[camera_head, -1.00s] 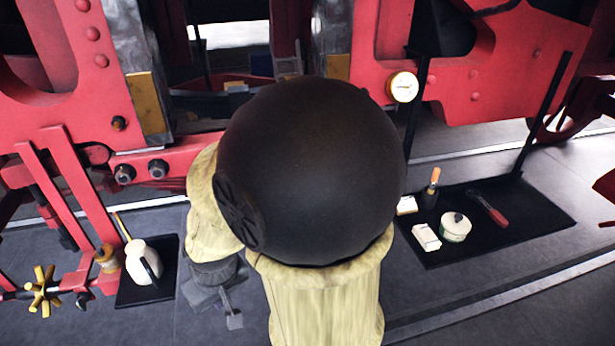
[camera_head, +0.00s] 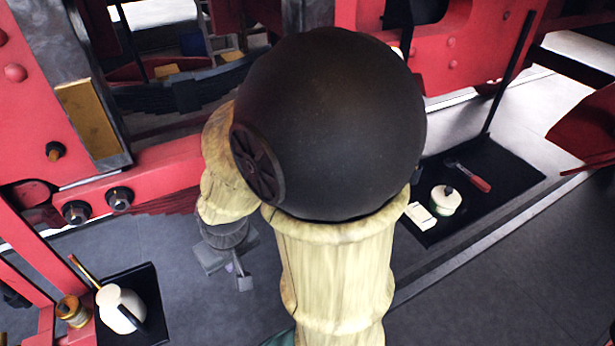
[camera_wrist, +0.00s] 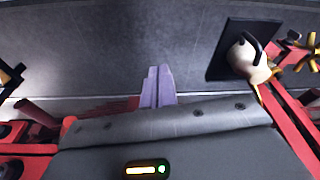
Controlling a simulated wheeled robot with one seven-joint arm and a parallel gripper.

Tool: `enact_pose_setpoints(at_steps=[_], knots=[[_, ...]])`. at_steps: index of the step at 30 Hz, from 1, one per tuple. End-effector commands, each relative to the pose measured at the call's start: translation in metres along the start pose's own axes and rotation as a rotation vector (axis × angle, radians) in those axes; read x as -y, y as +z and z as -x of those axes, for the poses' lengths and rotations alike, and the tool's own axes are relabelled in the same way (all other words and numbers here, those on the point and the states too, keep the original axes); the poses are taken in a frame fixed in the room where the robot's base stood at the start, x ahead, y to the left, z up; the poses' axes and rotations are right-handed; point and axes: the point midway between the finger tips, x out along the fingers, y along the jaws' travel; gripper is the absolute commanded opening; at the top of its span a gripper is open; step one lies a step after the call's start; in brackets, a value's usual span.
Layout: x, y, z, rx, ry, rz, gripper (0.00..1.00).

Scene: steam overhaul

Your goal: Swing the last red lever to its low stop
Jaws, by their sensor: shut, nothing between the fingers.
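Slanting red bars (camera_head: 38,258) stand at the lower left of the head view, beside an oil can. Red bars also show at the right of the wrist view (camera_wrist: 285,122). I cannot tell which red part is the lever, or whether it is at a stop. My gripper (camera_wrist: 159,70) is shut and empty in the wrist view, its two pale fingers side by side over grey floor. In the head view my gripper (camera_head: 240,275) hangs below my arm, right of the oil can and apart from the red bars. My dark round arm joint hides the middle.
A white oil can (camera_head: 119,308) stands on a black mat (camera_head: 150,290) at lower left. A black mat (camera_head: 510,165) at right holds a white pot (camera_head: 445,200) and a red-handled tool (camera_head: 480,184). Red machine frames (camera_head: 470,60) line the back. Grey floor between the mats is clear.

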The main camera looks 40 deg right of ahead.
Motion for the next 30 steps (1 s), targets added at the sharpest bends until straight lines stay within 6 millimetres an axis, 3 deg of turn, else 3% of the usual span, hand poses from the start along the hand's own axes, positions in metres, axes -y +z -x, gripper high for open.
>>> enact_pose_setpoints(at_steps=[9,14,20,30], knots=[[-0.001,0.0,0.0,0.001,0.0,-0.005,0.0],[-0.014,-0.006,0.001,0.022,0.001,-0.123,0.0],[-0.058,-0.019,0.005,0.094,-0.011,-0.533,0.0],[-0.156,-0.035,0.024,0.227,-0.124,-1.388,0.0]])
